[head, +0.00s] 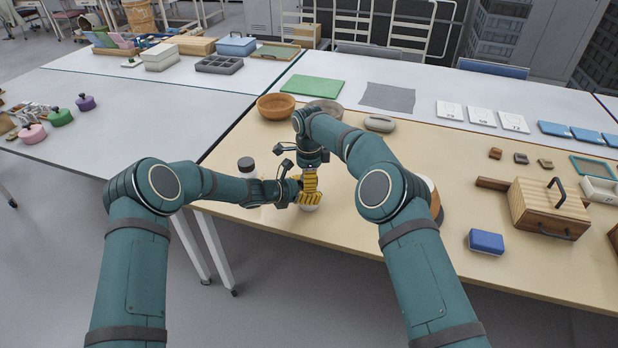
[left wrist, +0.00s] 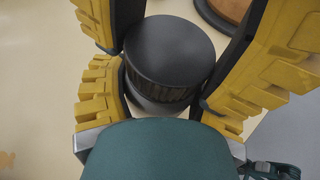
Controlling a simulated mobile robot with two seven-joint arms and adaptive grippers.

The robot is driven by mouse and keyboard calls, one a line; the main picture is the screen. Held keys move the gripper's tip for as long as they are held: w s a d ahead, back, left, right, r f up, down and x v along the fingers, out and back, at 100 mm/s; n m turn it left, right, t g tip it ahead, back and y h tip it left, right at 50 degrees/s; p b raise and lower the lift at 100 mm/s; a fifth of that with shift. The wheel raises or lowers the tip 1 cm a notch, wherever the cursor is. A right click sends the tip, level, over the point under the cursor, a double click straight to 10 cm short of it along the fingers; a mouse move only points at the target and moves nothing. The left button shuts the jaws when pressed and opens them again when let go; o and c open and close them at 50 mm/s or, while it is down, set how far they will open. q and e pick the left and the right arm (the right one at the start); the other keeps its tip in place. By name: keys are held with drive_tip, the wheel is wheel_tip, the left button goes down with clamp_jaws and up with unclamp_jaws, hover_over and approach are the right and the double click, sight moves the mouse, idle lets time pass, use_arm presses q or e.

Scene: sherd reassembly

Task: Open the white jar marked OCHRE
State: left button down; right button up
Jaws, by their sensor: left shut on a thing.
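A white jar (head: 310,207) stands near the front edge of the tan table in the head view, mostly hidden by my grippers. No marking on it can be read. In the left wrist view its round black lid (left wrist: 169,50) is on top, with a ribbed side. My left gripper (head: 297,196) comes in from the left and is shut on the jar, low down. My right gripper (head: 310,186) comes down from above. Its yellow fingers stand on either side of the lid; whether they touch it cannot be told.
A dark-lidded jar (head: 246,165) stands to the left on the same table. A wooden bowl (head: 276,106) and a grey stone-like object (head: 380,123) are behind. A wooden box (head: 548,208) and a blue block (head: 486,241) lie to the right. The table's front edge is close.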

drive_tip(key=c, duration=0.6)
drive_tip(key=n, duration=1)
drive_tip(key=o, duration=1.3)
drive_tip(key=shift+r, duration=0.1)
